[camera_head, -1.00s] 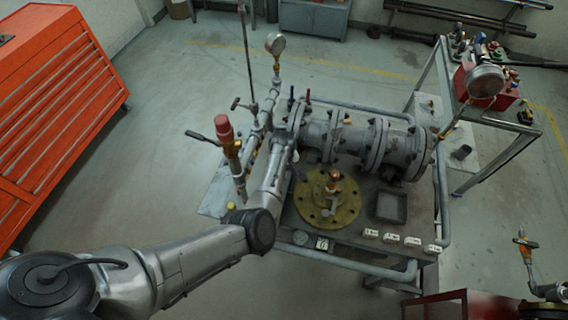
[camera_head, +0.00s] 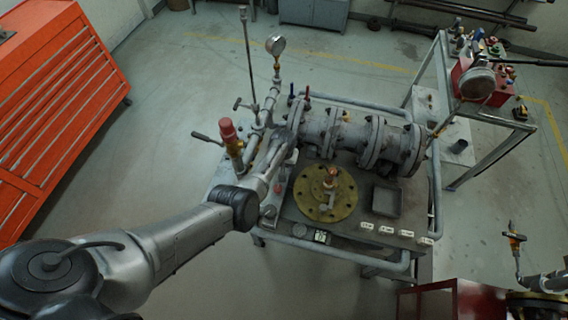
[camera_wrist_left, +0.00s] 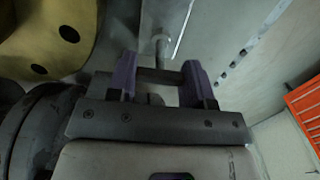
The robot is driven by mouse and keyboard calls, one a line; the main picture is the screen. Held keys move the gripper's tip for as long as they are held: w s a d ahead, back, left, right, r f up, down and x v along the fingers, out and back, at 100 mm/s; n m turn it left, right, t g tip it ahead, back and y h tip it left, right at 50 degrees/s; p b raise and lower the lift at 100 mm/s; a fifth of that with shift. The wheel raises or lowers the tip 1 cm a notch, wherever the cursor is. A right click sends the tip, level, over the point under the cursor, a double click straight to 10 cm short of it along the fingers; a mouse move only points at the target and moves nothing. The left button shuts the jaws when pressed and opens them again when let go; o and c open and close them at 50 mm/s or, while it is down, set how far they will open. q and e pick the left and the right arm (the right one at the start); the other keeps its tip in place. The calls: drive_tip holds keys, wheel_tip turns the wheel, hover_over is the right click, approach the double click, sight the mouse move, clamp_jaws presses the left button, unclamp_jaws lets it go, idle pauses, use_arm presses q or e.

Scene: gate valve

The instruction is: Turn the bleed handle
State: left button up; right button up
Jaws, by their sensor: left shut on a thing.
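My left gripper (camera_wrist_left: 160,82) shows in the left wrist view with its two purple-tipped fingers on either side of a short grey bar (camera_wrist_left: 158,76). It is shut on this bar, which meets a thin grey rod above it. The bar looks like the bleed handle, though its far end is hard to make out. In the head view my left arm reaches in from the left to the grey flanged valve body (camera_head: 345,135). There the hand and the handle are hard to separate from the pipework. My right gripper is not in view.
A yellow round flange (camera_head: 325,193) lies on the bench beside my left forearm, near a dark square tray (camera_head: 387,201). A red-capped fitting (camera_head: 228,131) and a gauge (camera_head: 275,45) stand close by. An orange tool cabinet (camera_head: 60,110) is at the left. Floor between is clear.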

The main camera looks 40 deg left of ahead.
use_arm(q)
drive_tip(key=shift+r, duration=0.1)
idle(0.5)
drive_tip(key=o, duration=0.9)
drive_tip(key=shift+r+p, duration=1.7)
drive_tip(key=shift+r, duration=5.15)
